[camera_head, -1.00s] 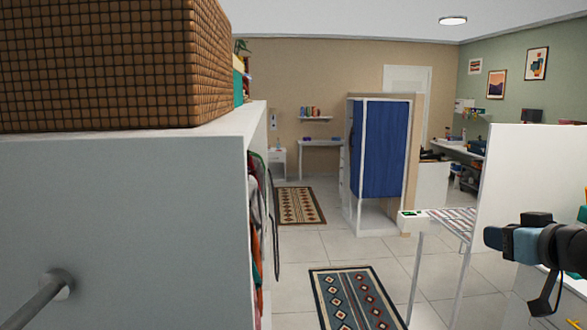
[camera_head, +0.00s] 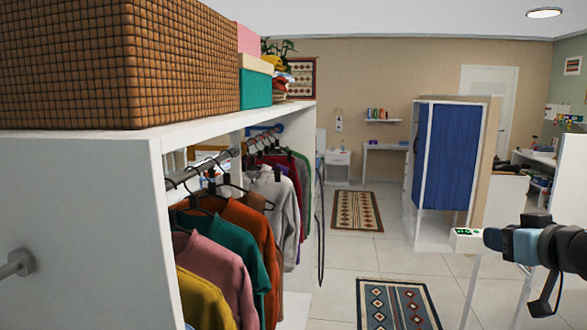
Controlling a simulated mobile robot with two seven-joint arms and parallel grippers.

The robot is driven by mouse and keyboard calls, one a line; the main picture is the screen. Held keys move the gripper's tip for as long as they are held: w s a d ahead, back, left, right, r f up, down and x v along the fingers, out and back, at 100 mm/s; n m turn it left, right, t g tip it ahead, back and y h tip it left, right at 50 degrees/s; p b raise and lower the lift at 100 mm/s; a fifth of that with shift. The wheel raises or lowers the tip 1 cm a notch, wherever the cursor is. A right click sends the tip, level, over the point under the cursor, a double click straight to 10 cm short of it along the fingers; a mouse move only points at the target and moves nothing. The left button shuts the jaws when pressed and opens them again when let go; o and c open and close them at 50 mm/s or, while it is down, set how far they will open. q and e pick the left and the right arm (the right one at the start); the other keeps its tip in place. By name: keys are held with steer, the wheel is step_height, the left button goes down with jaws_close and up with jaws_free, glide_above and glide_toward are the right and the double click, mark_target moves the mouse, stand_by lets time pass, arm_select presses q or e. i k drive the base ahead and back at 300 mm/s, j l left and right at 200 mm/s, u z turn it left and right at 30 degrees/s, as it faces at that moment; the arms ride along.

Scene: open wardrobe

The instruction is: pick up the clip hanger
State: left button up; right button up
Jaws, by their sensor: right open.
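Several dark hangers (camera_head: 236,188) hang from the metal rail (camera_head: 200,166) inside the open wardrobe at left in the head view. Most carry garments, among them a teal sweater (camera_head: 222,240), an orange one (camera_head: 262,238) and a pink one (camera_head: 205,268). I cannot tell which of them is the clip hanger. My right gripper (camera_head: 541,307) is at the far right of the view, open, with nothing seen in it. It is well apart from the wardrobe and its clothes. My left gripper is not in view.
A woven basket (camera_head: 60,65) and a teal box (camera_head: 256,82) stand on the wardrobe top (camera_head: 215,126). The white side panel (camera_head: 80,210) fills the left. Beyond are a patterned rug (camera_head: 395,303), clear tiled floor (camera_head: 345,262) and a unit with a blue curtain (camera_head: 447,155).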

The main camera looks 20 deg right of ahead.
mark_target(278, 171)
steer(key=l+u, duration=0.3)
steer(key=l, duration=0.2)
steer(key=k+l+u, duration=0.1)
steer(key=l+u, duration=0.2)
steer(key=l, duration=0.2)
steer(key=l+u, duration=0.3)
steer(key=l, duration=0.2)
steer(key=l+u, duration=0.35)
steer(key=l, duration=0.2)
steer(key=l+u, duration=0.8)
steer(key=i+l+u, duration=0.1)
steer(key=l, duration=0.25)
steer(key=i+l+u, duration=0.1)
steer(key=l, duration=0.25)
steer(key=i+l+u, duration=0.1)
steer(key=l, duration=0.25)
steer(key=i+l+z, duration=0.35)
steer(key=i+l, duration=0.05)
